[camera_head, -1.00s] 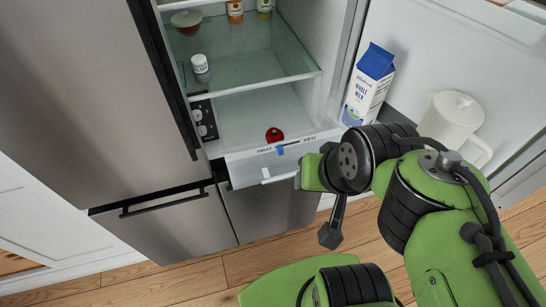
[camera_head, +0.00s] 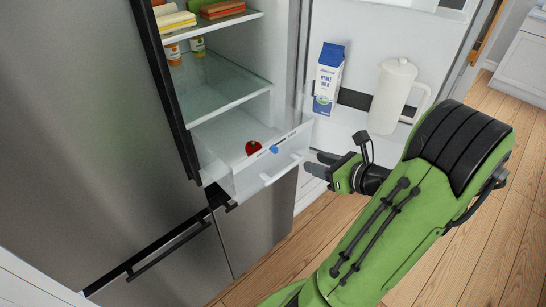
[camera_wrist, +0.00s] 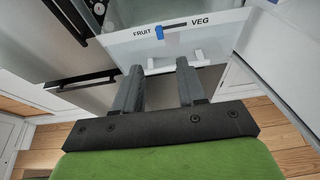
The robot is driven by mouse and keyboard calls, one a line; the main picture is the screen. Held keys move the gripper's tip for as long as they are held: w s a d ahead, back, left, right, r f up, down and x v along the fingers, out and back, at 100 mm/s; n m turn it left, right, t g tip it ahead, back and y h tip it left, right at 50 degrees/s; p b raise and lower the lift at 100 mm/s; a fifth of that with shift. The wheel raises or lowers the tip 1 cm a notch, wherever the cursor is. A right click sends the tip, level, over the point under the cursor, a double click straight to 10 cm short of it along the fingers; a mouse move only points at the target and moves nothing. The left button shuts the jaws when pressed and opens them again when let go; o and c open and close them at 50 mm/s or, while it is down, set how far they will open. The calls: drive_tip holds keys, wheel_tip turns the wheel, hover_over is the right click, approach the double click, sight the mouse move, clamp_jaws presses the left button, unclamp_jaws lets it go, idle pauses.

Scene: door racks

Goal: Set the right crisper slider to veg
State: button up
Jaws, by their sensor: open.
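The crisper drawer (camera_head: 243,183) is pulled out at the bottom of the open fridge; its white front also shows in the wrist view (camera_wrist: 115,47). On that front a blue slider knob (camera_wrist: 159,32) sits at the left, FRUIT end of a dark track, with VEG printed at the right. The knob also shows in the head view (camera_head: 274,149). My gripper (camera_head: 318,162) is open and empty, to the right of the drawer front and apart from it. In the wrist view its two fingers (camera_wrist: 160,68) point at the front, below the knob, over the white handle (camera_wrist: 175,62).
A red round item (camera_head: 253,147) lies in the drawer. The open fridge door at the right holds a milk carton (camera_head: 328,78) and a white pitcher (camera_head: 392,96). A glass shelf (camera_head: 225,88) is above the drawer. Wood floor lies clear below.

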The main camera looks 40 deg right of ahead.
sight(277, 150)
drive_tip(key=b+x, duration=0.1)
drive_tip(key=x, duration=1.3)
drive_tip(key=shift+w+a+f+b, duration=0.1)
drive_tip(key=shift+w+f+b, duration=0.15)
drive_tip(key=shift+b, duration=0.15)
clamp_jaws()
